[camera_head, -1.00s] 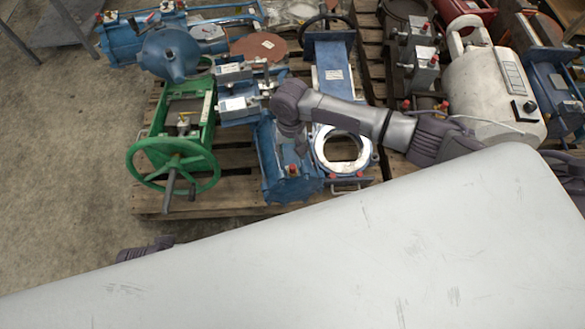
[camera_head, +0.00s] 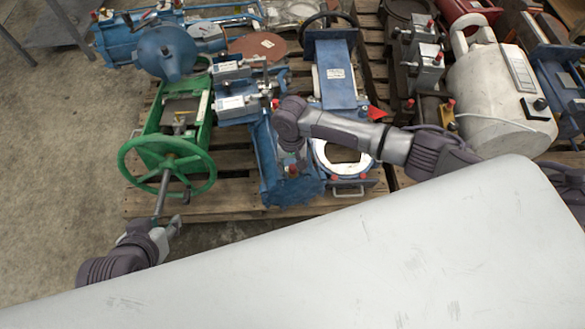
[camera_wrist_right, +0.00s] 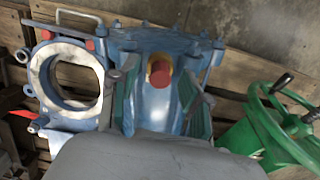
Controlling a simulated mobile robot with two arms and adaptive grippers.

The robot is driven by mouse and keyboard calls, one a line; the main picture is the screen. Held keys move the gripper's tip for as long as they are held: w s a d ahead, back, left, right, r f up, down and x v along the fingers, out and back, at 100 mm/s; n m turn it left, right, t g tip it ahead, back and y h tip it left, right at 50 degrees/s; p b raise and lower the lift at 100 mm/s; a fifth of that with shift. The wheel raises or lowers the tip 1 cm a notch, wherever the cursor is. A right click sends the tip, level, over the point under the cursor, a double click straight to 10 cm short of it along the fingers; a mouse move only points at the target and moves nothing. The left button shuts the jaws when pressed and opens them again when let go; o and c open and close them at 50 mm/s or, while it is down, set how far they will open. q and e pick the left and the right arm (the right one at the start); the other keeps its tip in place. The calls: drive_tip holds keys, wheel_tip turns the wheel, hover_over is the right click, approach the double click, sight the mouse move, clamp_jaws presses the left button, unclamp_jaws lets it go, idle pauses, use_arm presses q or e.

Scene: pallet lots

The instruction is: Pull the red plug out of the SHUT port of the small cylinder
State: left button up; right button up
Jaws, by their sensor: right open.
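The small blue cylinder (camera_head: 283,185) lies on the pallet beside a green handwheel unit. Its red plug (camera_wrist_right: 160,72) sits in a port with a yellowish rim, facing up in the right wrist view; it also shows small in the head view (camera_head: 293,170). No SHUT lettering is readable. My right gripper (camera_wrist_right: 160,92) is open, its fingers on either side of the red plug in the picture. Contact cannot be judged. In the head view my right wrist hangs over the cylinder. My left gripper (camera_head: 165,226) is at the lower left, below the handwheel; its opening is unclear.
The green handwheel (camera_head: 167,160) stands left of the cylinder. A blue unit with a white ring flange (camera_wrist_right: 68,75) and more red plugs lies close on the other side. A white tank (camera_head: 500,95) is at right. Bare floor (camera_head: 60,170) is at left.

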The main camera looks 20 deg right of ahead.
use_arm(q)
drive_tip(key=shift+w, duration=0.15)
use_arm(e)
drive_tip(key=shift+f, duration=0.1)
use_arm(q)
drive_tip(key=shift+s, duration=0.3)
idle(0.4)
drive_tip(key=shift+s+a+f+g+y+p, duration=0.15)
drive_tip(key=shift+s+a+f+g, duration=0.1)
drive_tip(key=shift+s+g, duration=0.35)
drive_tip(key=shift+s+a+f+g+y+p, duration=0.1)
drive_tip(key=shift+s+a+f+g+p, duration=0.15)
drive_tip(key=shift+s, duration=0.5)
drive_tip(key=shift+s+a+f+g+y+p, duration=0.1)
drive_tip(key=shift+s+a+f+g, duration=0.15)
drive_tip(key=shift+s+g, duration=0.35)
drive_tip(key=shift+s, duration=0.15)
drive_tip(key=shift+r, duration=0.1)
drive_tip(key=shift+s+a+g+p, duration=0.25)
drive_tip(key=shift+s+g+p, duration=0.25)
drive_tip(key=shift+s, duration=0.6)
use_arm(e)
clamp_jaws()
